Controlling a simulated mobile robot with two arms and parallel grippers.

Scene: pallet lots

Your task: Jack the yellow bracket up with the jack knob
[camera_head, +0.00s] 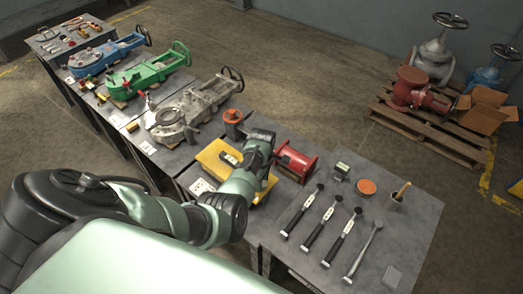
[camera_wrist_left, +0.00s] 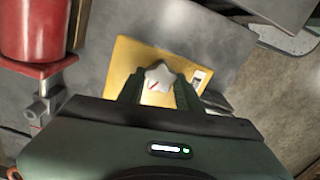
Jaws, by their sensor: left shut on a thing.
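The yellow bracket (camera_head: 212,165) lies on the grey table in the head view, partly covered by my left arm. In the left wrist view the yellow bracket (camera_wrist_left: 125,62) is a flat plate under the fingers. The jack knob (camera_wrist_left: 158,76) is pale and star-shaped, with a small red mark. My left gripper (camera_wrist_left: 157,92) has a finger on each side of the knob and is shut on it. In the head view my left gripper (camera_head: 250,162) is over the bracket, and the knob is hidden there. My right gripper is not in view.
A grey valve (camera_head: 180,118) is to the left. The table's front right is partly clear.

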